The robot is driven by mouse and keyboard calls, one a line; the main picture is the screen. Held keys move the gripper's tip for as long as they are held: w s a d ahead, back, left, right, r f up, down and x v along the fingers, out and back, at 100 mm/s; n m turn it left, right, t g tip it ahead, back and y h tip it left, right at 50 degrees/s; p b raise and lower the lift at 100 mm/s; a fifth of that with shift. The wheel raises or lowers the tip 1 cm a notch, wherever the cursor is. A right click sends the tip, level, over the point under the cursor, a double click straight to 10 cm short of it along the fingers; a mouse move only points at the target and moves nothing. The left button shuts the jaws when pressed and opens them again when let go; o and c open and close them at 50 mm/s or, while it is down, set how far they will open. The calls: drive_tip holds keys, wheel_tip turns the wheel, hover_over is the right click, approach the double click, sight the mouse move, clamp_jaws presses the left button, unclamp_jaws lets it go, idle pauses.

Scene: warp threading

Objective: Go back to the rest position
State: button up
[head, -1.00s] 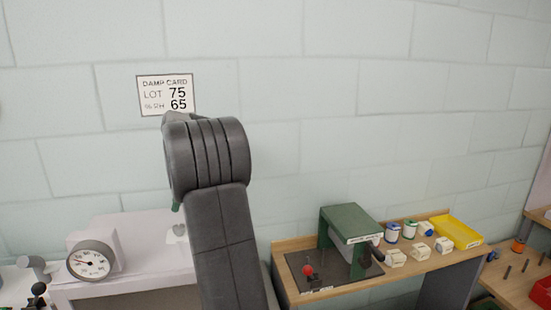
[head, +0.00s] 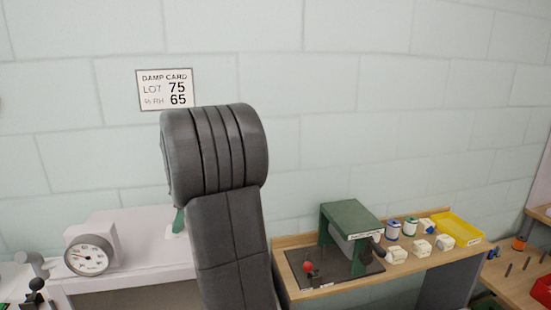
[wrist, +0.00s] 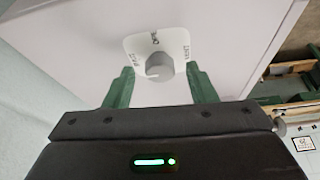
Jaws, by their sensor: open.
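A grey round knob (wrist: 159,65) on a white labelled plate (wrist: 136,44) shows beyond the fingertips, on a pale cabinet face (wrist: 80,45). I cannot tell the exact gap between fingers and knob. In the head view my dark arm rises in front of the wall and hides most of my gripper; one green finger (head: 179,221) shows at its left side, above the pale cabinet (head: 140,236).
A round dial gauge (head: 90,255) stands on the cabinet at left. A wooden bench (head: 415,264) at right holds a green press (head: 350,217), several small spools and blocks, and a yellow tray (head: 456,228). A damp card (head: 165,89) hangs on the bare wall.

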drive_tip(key=m, duration=0.2)
drive_tip(key=m+t, duration=0.1)
drive_tip(key=m, duration=0.1)
drive_tip(key=m+t+b, duration=0.1)
drive_tip(key=m, duration=0.1)
drive_tip(key=shift+s, duration=0.25)
drive_tip(key=shift+h, duration=0.3)
